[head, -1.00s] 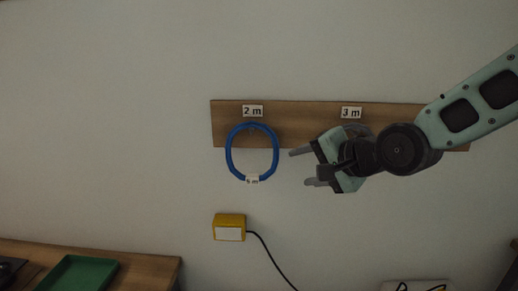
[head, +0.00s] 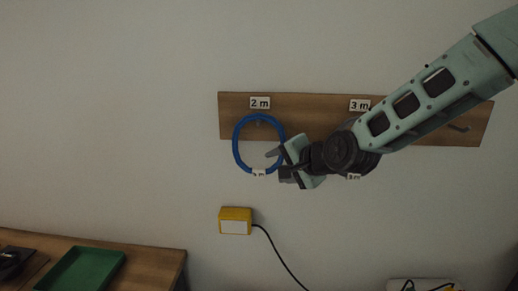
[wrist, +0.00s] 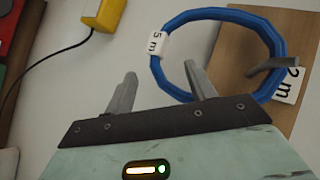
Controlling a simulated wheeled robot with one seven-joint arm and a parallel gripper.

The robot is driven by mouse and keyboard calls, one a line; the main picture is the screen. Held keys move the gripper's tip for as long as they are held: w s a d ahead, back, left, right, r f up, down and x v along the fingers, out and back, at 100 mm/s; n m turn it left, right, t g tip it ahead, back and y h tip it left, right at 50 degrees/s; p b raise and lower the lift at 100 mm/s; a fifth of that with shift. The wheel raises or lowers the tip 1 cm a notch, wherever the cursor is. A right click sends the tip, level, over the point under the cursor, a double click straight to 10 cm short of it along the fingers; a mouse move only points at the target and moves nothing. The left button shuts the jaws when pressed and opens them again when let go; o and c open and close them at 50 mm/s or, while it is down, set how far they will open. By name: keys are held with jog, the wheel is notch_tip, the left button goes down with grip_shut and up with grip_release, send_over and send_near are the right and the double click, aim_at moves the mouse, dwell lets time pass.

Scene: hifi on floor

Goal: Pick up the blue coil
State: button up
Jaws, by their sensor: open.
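The blue coil (head: 236,146) hangs as a ring from a hook under the "2 m" label on a wooden wall board. A white tag sits at its bottom; in the wrist view, the coil (wrist: 272,36) shows this tag reading "5 m". My gripper (head: 277,163) is open and empty at the coil's lower right. In the wrist view, my gripper (wrist: 160,70) has one finger outside the ring and the other overlapping its inside, with part of the blue loop seen between them. I cannot tell whether they touch it.
The wooden board (head: 310,104) carries a "3 m" label (head: 360,105) and a bare hook at right. A small tag (head: 353,177) shows below my arm; what it hangs from is hidden. A yellow box (head: 236,221) with a black cable is below. A green tray (head: 82,268) lies on a table at lower left.

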aim_at(268, 169)
jog(key=shift+p+x, duration=1.15)
jog(key=shift+x, duration=1.5)
jog(key=shift+s+f, duration=0.1)
jog(key=shift+s, duration=0.05)
jog(key=shift+c, duration=0.2)
jog(key=c, duration=1.1)
jog(key=shift+s+r+b, duration=0.1)
jog(key=shift+r+b, duration=0.15)
jog(key=shift+b, duration=0.25)
grip_shut()
notch_tip(268, 169, up, 7)
jog(key=b, duration=0.2)
jog(key=s+b, duration=0.5)
jog(key=s, duration=1.4)
jog(key=shift+s+a+f, duration=0.2)
jog(key=shift+s+a, duration=0.15)
jog(key=shift+s, duration=0.05)
